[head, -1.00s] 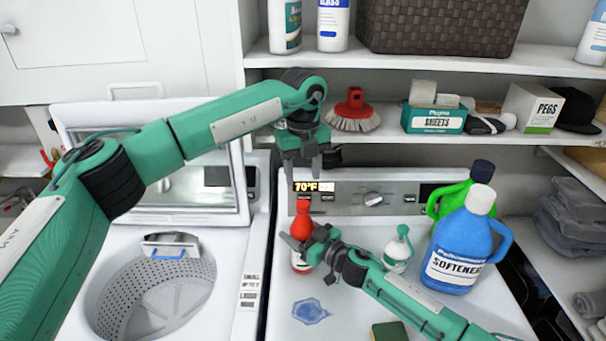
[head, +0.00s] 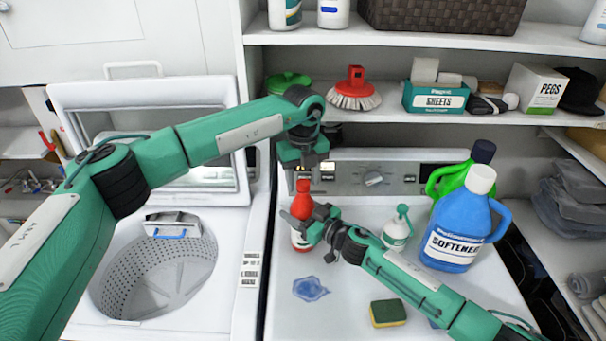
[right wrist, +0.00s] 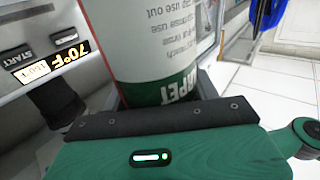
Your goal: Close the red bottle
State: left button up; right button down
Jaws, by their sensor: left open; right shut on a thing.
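The red bottle (head: 303,207) with a pale label stands on the white machine top, near the control panel. My right gripper (head: 301,226) is shut on its body from the front right. In the right wrist view the held bottle (right wrist: 160,45) shows a white and green label, upside down, close against the jaws. My left gripper (head: 303,172) is open, pointing down just above the bottle's top. Its fingers hide the very top, so I cannot tell whether a cap is there or whether they touch it.
A small white bottle with a green top (head: 398,228), a blue softener jug (head: 458,235) and a green jug (head: 450,182) stand to the right. A sponge (head: 388,313) and a blue spill (head: 310,289) lie in front. An open washer (head: 150,265) is on the left.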

pick_arm(q)
jog(key=shift+c, duration=0.2)
jog(key=c, duration=1)
jog(key=o, duration=1.1)
jog(key=shift+r, duration=0.1)
jog(key=shift+r, duration=2.2)
jog(key=o, duration=0.6)
jog(key=shift+c, duration=0.2)
jog(key=shift+r, duration=0.1)
